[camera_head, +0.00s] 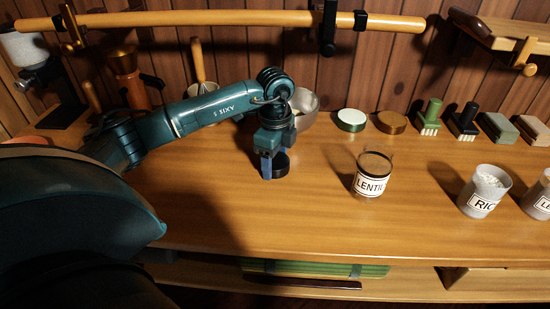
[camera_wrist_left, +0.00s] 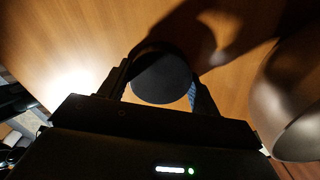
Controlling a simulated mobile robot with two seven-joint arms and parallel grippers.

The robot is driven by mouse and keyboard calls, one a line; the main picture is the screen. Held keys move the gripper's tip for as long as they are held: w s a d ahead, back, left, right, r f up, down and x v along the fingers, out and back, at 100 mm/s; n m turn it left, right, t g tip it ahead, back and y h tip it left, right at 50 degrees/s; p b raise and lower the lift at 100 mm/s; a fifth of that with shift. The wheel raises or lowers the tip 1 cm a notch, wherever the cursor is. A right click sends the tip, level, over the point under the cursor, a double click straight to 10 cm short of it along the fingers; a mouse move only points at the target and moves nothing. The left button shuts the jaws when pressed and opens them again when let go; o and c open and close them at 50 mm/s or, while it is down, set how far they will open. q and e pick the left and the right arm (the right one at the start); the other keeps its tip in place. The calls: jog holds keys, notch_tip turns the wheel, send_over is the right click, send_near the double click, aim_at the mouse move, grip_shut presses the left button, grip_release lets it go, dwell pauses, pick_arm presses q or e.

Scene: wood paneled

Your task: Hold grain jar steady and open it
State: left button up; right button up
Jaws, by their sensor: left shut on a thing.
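My left gripper (camera_head: 273,158) points down over the table and is shut on a black round lid-like piece (camera_head: 279,168). In the left wrist view, this dark disc (camera_wrist_left: 160,78) sits between the two fingers (camera_wrist_left: 160,92). I cannot tell whether it touches the table. A clear jar labelled "LENTIL" (camera_head: 371,182) stands upright to the right of the gripper, apart from it, with dark contents. A jar labelled "RICE" (camera_head: 485,190) stands farther right with white contents at its top. Another jar (camera_head: 541,200) is cut off at the right edge. My right gripper is not in view.
A metal bowl (camera_head: 305,106) is behind my gripper. A wooden pole (camera_head: 220,18) runs above. The table's front middle is clear.

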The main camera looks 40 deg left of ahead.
aim_at(275, 160)
pick_arm(q)
jog(key=o, duration=1.1)
jog(key=shift+f, duration=0.1)
jog(key=shift+r, duration=0.35)
notch_tip(275, 160, up, 12)
jog(key=shift+f, duration=0.2)
